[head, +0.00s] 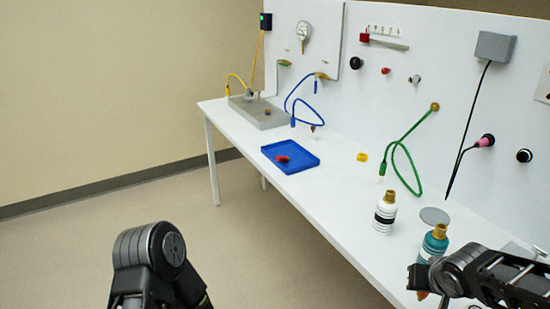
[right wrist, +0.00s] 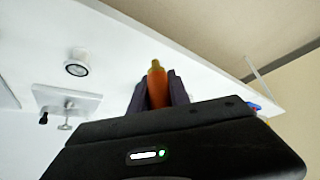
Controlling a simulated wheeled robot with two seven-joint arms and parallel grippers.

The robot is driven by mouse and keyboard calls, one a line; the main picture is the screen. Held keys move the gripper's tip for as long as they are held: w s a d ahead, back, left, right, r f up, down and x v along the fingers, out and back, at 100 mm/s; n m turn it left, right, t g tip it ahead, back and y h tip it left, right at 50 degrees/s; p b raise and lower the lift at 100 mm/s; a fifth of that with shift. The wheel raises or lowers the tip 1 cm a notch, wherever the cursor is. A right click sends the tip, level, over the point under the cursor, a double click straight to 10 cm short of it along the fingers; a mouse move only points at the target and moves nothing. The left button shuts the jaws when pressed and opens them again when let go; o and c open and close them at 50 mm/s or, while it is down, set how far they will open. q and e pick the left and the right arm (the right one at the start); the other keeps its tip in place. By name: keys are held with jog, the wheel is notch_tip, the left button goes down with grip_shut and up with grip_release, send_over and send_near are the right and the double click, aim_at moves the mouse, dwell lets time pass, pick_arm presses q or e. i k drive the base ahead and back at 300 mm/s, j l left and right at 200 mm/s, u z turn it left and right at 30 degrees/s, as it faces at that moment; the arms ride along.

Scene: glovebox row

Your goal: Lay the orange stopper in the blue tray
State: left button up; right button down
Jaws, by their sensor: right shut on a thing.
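The orange stopper (right wrist: 155,88) is between the two dark fingers of my right gripper (right wrist: 158,92) in the right wrist view, its paler tip standing out beyond them. In the head view a little orange of it (head: 422,295) shows under my right gripper (head: 424,280) at the lower right, over the near side of the bench. The blue tray (head: 302,161) lies on the bench in the middle of the head view, far to the left of that gripper, with a small red thing (head: 283,159) in it. My left arm shows at the lower left; its gripper is out of sight.
A teal bottle (head: 434,243) stands right behind my right gripper. A white striped bottle (head: 385,213) stands between it and the tray. A yellow ring (head: 362,157), a grey disc (head: 434,216) and a green cable (head: 408,170) are farther back. Bench left of the white bottle is clear.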

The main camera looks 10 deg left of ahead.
aim_at(292, 160)
jog(key=i+j+u, duration=0.6)
jog(key=i, duration=0.35)
jog(key=i+j+u, duration=0.15)
jog(key=i+u, duration=0.15)
jog(key=i, duration=0.2)
jog(key=i+j, duration=0.1)
jog(key=i, duration=0.5)
